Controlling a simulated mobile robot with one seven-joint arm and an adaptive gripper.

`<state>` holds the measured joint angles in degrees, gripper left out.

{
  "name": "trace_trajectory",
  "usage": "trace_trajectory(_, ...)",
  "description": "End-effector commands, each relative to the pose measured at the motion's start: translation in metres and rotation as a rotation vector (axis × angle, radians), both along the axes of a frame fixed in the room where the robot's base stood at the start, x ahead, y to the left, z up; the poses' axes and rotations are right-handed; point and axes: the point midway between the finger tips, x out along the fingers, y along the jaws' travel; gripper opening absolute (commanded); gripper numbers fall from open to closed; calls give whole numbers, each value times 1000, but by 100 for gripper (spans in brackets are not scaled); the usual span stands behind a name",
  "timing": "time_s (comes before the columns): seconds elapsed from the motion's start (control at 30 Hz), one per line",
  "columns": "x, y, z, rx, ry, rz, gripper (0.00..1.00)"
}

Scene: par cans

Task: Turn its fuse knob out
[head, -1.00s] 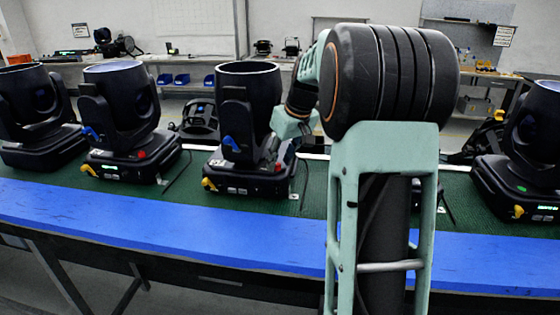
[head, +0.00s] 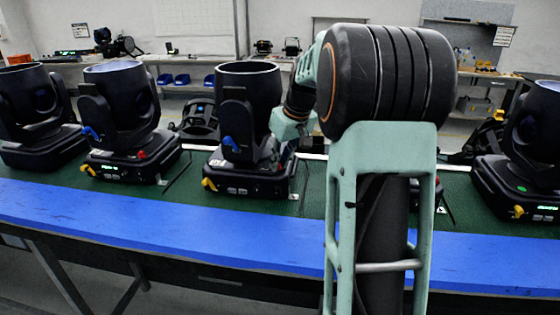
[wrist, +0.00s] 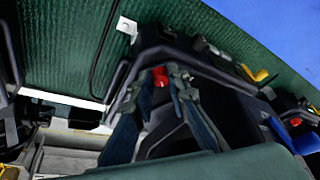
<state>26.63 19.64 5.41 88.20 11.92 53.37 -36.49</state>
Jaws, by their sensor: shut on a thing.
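The black par can (head: 248,100) stands upright on its base in the middle of the head view. My gripper (head: 274,150) is at the right side of that base, its tips hard to make out there. In the wrist view, the fingers of my gripper (wrist: 163,80) are closed around the red fuse knob (wrist: 159,71) on the base (wrist: 195,52). The knob's end shows between the fingertips; the rest is hidden by them. I cannot tell how far out it sits.
Similar par cans (head: 120,110) stand at the left and another (head: 515,165) at the right. They rest on a green mat (head: 330,195) with a blue front strip (head: 180,230).

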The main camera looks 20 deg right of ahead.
Motion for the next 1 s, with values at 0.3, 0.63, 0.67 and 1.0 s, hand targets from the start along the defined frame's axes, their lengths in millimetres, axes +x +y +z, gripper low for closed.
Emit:
trace_trajectory(0.3,0,4,1,-2,-2,-189,0)
trace_trajectory(0.63,2,8,2,-3,-2,-466,0)
trace_trajectory(0.67,2,8,2,-2,-2,-489,0)
trace_trajectory(1.0,3,10,1,-1,-2,-691,0)
